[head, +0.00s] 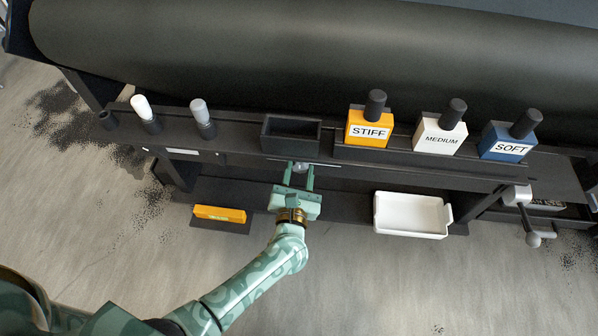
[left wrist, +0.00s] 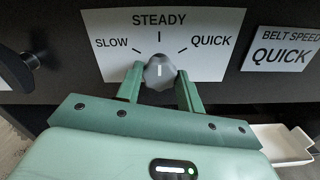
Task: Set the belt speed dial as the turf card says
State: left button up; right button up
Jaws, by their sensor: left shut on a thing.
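The grey belt speed dial (left wrist: 160,72) sits on a white plate (left wrist: 218,22) marked SLOW, STEADY and QUICK. Its white pointer line stands upright, toward STEADY. The turf card (left wrist: 283,52) to the right reads BELT SPEED QUICK. My left gripper (left wrist: 160,76) is shut on the dial, one green finger on each side of it. In the head view, my left gripper (head: 300,170) reaches the front of the bench below the black bin, and the dial shows small between its fingers. My right gripper is not in view.
Above the dial are an open black bin (head: 266,142) and blocks labelled STIFF (head: 368,131), MEDIUM (head: 440,138) and SOFT (head: 508,147). Below lie a white tray (head: 378,212) and an orange level-like bar (head: 219,214). A crank (head: 533,239) juts out at right.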

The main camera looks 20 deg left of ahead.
pick_arm(q)
jog(key=shift+m, duration=0.3)
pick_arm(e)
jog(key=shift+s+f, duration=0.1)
pick_arm(q)
jog(key=shift+m, duration=0.3)
jog(key=shift+m+p, duration=0.35)
jog(key=shift+m, duration=0.45)
jog(key=m, duration=0.2)
jog(key=shift+d+m+p, duration=0.1)
jog(key=shift+m+p, duration=0.2)
jog(key=m, duration=0.4)
jog(key=shift+p, duration=0.4)
jog(key=shift+f+m, duration=0.15)
jog(key=shift+m, duration=1.05)
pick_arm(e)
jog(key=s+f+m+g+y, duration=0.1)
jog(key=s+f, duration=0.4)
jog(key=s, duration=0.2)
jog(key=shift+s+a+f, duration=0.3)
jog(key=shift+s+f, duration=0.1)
